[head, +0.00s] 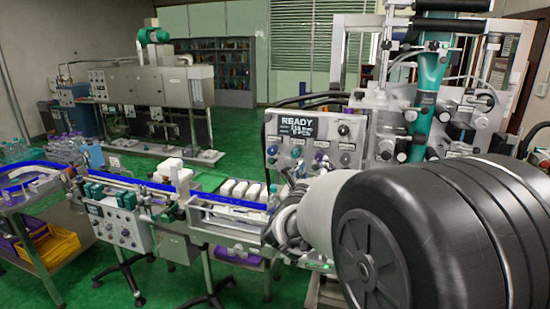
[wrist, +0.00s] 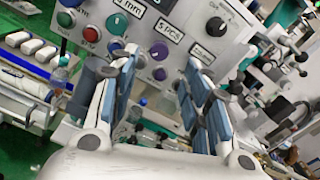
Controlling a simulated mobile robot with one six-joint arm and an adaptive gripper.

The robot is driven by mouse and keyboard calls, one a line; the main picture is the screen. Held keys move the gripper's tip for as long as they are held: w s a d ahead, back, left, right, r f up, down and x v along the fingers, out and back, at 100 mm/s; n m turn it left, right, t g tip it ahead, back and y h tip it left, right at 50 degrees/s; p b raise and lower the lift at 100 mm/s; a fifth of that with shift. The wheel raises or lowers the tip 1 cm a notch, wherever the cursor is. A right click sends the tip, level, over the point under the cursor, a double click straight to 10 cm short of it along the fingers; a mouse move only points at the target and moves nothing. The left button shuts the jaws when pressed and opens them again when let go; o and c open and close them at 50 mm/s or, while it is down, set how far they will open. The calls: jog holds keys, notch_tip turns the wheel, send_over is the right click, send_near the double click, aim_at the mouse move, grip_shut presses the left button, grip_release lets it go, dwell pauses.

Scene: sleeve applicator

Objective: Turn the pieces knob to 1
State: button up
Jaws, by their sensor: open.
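A grey control panel (wrist: 185,12) shows tilted in the wrist view, with a label reading 5 PCS (wrist: 169,28). A purple knob (wrist: 160,52) sits just below that label; I take it as the pieces knob, but its pointer setting is too small to read. My gripper (wrist: 160,70) is open and empty. Its two blue-padded fingers stand either side of the purple knob in the picture; I see no contact. In the head view, the panel's display (head: 295,127) reads READY and 5 PCS; my arm hides part of the panel's lower right.
A conveyor with white bottles (head: 240,190) runs to the left of the panel. Green floor lies open beyond it.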

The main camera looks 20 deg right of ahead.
aim_at(319, 158)
jog(key=x, duration=0.8)
grip_shut()
dwell(0.4)
